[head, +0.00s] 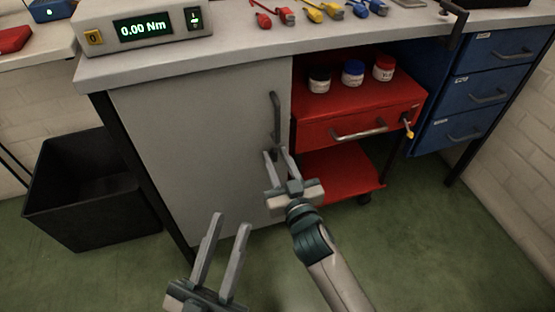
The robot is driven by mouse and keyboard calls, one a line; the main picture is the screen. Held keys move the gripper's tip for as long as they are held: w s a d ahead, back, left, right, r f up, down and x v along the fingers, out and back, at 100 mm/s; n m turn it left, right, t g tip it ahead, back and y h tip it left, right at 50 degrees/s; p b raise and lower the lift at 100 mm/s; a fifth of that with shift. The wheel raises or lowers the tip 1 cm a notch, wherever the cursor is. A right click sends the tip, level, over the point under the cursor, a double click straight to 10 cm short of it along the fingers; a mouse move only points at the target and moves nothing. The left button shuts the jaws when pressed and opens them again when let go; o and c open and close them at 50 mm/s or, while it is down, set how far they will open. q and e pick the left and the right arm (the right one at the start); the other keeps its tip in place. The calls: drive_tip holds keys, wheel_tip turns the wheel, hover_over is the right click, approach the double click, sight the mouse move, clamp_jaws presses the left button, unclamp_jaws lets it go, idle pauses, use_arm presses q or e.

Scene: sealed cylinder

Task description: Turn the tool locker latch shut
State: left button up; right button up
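The tool locker is the cabinet with the plain grey door (185,150) under the workbench, and the door looks closed. A dark vertical handle (275,113) is near the door's right edge. I cannot make out a separate latch or its angle around my fingertips. My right gripper (275,152) is at the door's right edge, just below the handle. Its two fingers are parted, and I see nothing clearly held. Whether they touch the door or handle, I cannot tell. My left gripper (230,221) is open and empty, low in front of the door.
A red tool cart (350,130) with several jars on top stands right of the door, beside blue drawers (485,95). A black bin (85,200) is at the left. A torque display (145,28) and several coloured tools lie on the bench. The green floor is open in front.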

clamp_jaws()
idle(0.3)
